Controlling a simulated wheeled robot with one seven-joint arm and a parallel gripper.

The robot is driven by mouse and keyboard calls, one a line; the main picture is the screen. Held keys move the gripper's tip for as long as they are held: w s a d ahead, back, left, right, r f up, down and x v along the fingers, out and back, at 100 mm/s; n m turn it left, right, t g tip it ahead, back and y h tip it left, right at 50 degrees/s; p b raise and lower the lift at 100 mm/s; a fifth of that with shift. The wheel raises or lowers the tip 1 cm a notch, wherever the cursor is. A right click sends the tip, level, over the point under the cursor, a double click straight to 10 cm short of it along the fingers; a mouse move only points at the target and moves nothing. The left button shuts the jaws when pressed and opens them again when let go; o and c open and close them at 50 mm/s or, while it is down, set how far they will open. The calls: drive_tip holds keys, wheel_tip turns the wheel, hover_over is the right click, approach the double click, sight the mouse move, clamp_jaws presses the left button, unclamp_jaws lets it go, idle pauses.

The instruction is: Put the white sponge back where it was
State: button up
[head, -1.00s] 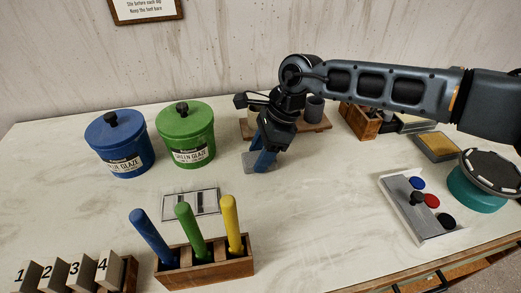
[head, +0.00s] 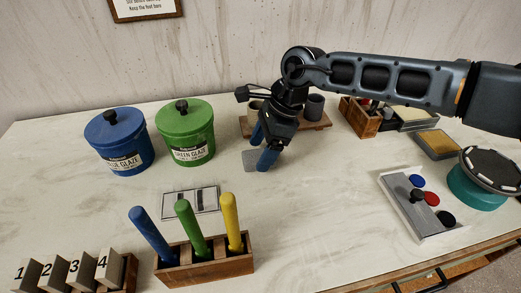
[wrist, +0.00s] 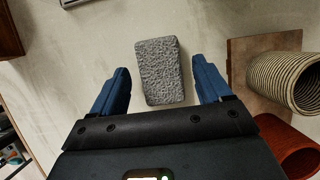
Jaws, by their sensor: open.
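A rough, speckled grey block (wrist: 160,72) lies flat on the table; it is the only sponge-like thing near my gripper, and it looks grey rather than white. In the head view this block (head: 250,161) shows as a flat grey patch beside my fingers, partly hidden by them. My gripper (head: 261,152) is open, pointing down over the table. In the wrist view its two blue fingers (wrist: 160,66) stand on either side of the block, with a gap on each side. Whether the fingertips are at the block's height I cannot tell.
Blue (head: 120,145) and green (head: 186,135) glaze jars stand to the left. A wooden board (head: 314,127) with cups is close behind my gripper. A tool rack (head: 205,262) stands in front. A tray with a yellowish pad (head: 437,142) lies right.

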drive_tip(key=b+v, duration=0.1)
drive_tip(key=v, duration=1)
drive_tip(key=shift+b, duration=0.35)
drive_tip(key=shift+r, duration=0.1)
idle(0.6)
